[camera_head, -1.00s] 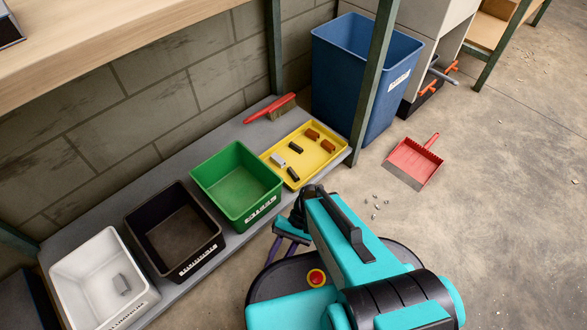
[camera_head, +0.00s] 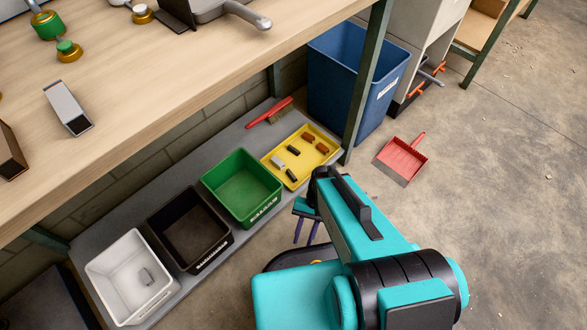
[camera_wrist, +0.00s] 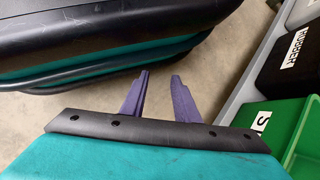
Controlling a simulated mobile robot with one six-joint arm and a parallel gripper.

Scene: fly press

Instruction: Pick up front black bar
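The front black bar (camera_head: 291,174) lies in the yellow tray (camera_head: 279,180), near the tray's front edge. A second black bar (camera_head: 293,151) lies farther back in the tray. A grey bar (camera_head: 277,162) lies beside the front black bar, to its left. My gripper (camera_head: 306,240) has purple fingers, points down and is in front of the shelf, below and apart from the tray. In the wrist view my gripper (camera_wrist: 160,76) is open with nothing between the fingers. The bars are not seen in the wrist view.
Two brown bars (camera_head: 315,142) share the tray. Green (camera_head: 241,188), black (camera_head: 190,228) and white (camera_head: 130,276) bins stand left along the shelf. A wooden bench top (camera_head: 150,100) overhangs the shelf. A green post (camera_head: 366,80) and blue bin (camera_head: 335,75) stand right of the tray; a red dustpan (camera_head: 402,158) is on the floor.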

